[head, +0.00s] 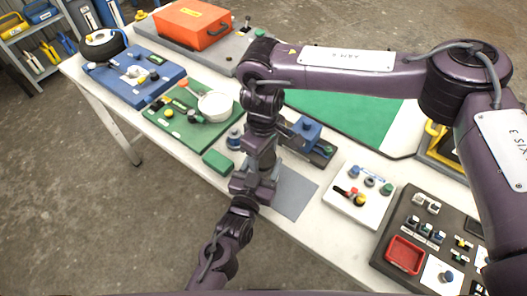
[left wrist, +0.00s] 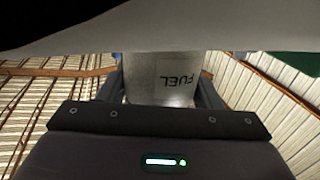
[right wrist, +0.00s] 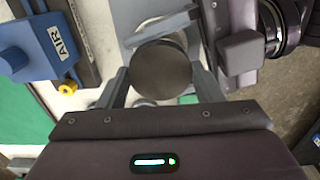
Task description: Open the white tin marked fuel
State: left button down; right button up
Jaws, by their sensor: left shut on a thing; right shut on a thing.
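The white tin marked fuel (left wrist: 145,88) stands between the fingers of my left gripper (left wrist: 160,92), which is shut on its body. Its FUEL label reads upside down in the left wrist view. In the right wrist view, a dark round lid (right wrist: 160,68) lies between the fingers of my right gripper (right wrist: 160,85), which is shut on it. In the head view, my right gripper (head: 262,150) comes down above my left gripper (head: 257,187), and they hide the tin there. I cannot tell whether the lid is apart from the tin.
A grey mat (head: 297,192) lies beside the grippers at the table's front edge. A blue AIR device (right wrist: 45,45) and a small green block (head: 217,161) are close by. A white control box (head: 345,209) stands to the right. A green board (head: 165,122) is at left.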

jog(key=shift+c, duration=0.6)
jog(key=n, duration=0.2)
jog(key=shift+n, duration=0.3)
jog(key=n, duration=1)
jog(key=shift+w+n, duration=0.1)
jog(key=shift+n, duration=0.3)
jog(key=n, duration=0.6)
jog(key=shift+r, duration=0.1)
jog(key=n, duration=0.6)
jog(key=shift+n, duration=0.4)
jog(key=n, duration=0.8)
jog(key=shift+n, duration=0.4)
jog(key=n, duration=0.8)
jog(key=shift+r, duration=0.35)
